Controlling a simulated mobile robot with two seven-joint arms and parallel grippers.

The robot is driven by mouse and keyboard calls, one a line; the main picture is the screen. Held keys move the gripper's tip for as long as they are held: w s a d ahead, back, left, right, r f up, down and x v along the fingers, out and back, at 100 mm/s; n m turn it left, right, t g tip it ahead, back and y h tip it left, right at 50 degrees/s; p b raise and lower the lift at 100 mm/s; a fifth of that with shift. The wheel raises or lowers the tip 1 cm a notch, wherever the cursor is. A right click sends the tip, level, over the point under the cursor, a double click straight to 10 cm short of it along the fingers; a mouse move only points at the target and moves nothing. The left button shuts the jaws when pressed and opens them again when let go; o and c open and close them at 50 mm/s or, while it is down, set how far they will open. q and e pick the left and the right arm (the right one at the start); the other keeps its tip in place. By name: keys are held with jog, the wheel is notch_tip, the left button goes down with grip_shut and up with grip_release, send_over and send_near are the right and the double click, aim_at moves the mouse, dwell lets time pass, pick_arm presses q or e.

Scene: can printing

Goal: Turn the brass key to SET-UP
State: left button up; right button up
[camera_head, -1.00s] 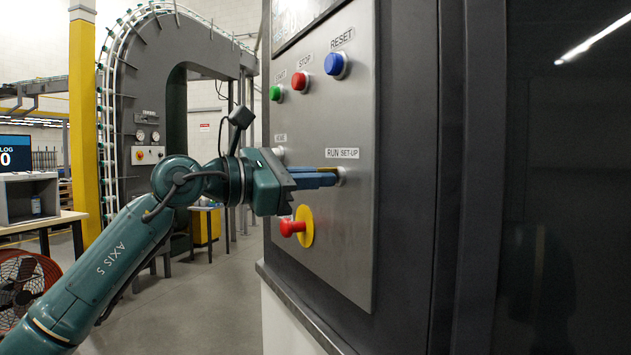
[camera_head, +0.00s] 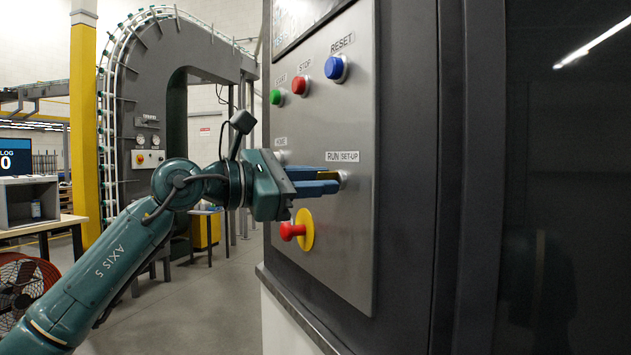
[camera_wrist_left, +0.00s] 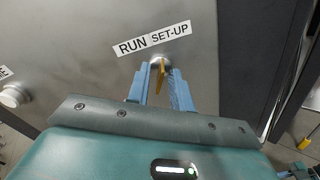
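The brass key (camera_wrist_left: 160,76) sticks out of its lock, just below the RUN SET-UP label (camera_wrist_left: 152,40) in the left wrist view. My left gripper (camera_wrist_left: 160,84) is open, with one blue finger on each side of the key and a gap visible. In the head view the left gripper (camera_head: 328,180) reaches the panel from the left, its fingers apart at the lock (camera_head: 343,178). They hide most of the key there. I cannot tell which word the key points to.
The grey control panel (camera_head: 345,240) carries a green button (camera_head: 276,97), a red STOP button (camera_head: 302,86) and a blue RESET button (camera_head: 335,68). A red knob (camera_head: 291,231) on a yellow disc projects just below my left gripper. The HOME button (camera_wrist_left: 14,95) lies left of the label.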

pick_arm(q)
jog(key=shift+o, duration=0.2)
jog(key=b+v, duration=0.2)
jog(key=v, duration=1.1)
jog(key=shift+b, duration=0.35)
